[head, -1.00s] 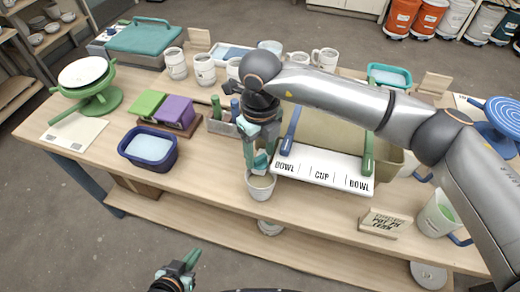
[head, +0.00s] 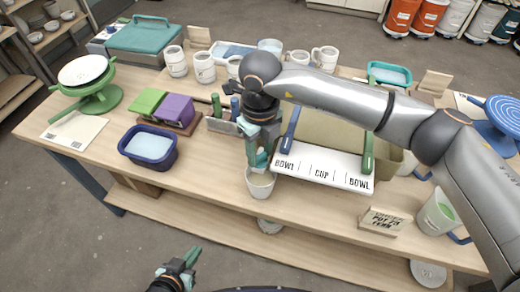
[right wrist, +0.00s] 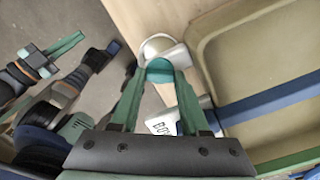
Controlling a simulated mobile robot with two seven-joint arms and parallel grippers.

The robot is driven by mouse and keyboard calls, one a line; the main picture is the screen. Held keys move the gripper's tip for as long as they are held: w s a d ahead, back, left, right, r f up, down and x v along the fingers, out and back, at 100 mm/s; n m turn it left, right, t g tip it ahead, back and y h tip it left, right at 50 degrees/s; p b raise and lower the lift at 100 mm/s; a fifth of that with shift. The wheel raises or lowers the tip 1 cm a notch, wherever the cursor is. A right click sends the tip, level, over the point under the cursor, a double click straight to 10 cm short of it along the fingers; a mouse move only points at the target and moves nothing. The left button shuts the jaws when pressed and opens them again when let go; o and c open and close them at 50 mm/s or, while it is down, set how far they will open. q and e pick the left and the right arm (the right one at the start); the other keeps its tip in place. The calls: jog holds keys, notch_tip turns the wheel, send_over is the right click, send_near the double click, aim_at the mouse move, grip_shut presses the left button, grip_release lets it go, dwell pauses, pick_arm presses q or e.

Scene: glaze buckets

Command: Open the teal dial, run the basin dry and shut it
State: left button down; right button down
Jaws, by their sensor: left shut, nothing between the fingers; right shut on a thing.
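The teal dial (right wrist: 160,70) sits between the fingertips of my right gripper (right wrist: 158,76), which is shut on it at the basin's front. In the head view, my right gripper (head: 258,158) hides most of the dial. The beige basin (right wrist: 245,35) fills the right of the wrist view; in the head view the basin (head: 393,158) is partly behind my arm and a white board. I cannot tell its liquid level. A white pot (head: 260,186) stands just below the dial. My left gripper (head: 192,257) is shut and empty, low in front of the table.
The white board (head: 322,172) marked BOWL, CUP, BOWL lies across the basin's front. A blue tub (head: 148,146), purple block (head: 175,110) and green turntable (head: 102,102) stand to the left. A small sign (head: 385,221) and a white bucket (head: 436,214) stand to the right.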

aim_at(260, 156)
jog(key=n+b, duration=0.1)
jog(key=b, duration=0.1)
jog(key=n+b, duration=0.1)
jog(key=b, duration=0.1)
jog(key=shift+f, duration=0.25)
jog(key=shift+r+n+b, duration=0.25)
jog(key=shift+n+b, duration=0.25)
jog(key=shift+n, duration=0.4)
jog(key=c, duration=0.7)
grip_release()
jog(key=shift+r, duration=0.1)
notch_tip(260, 156, up, 12)
jog(key=shift+r+b, duration=0.2)
jog(key=shift+b, duration=0.2)
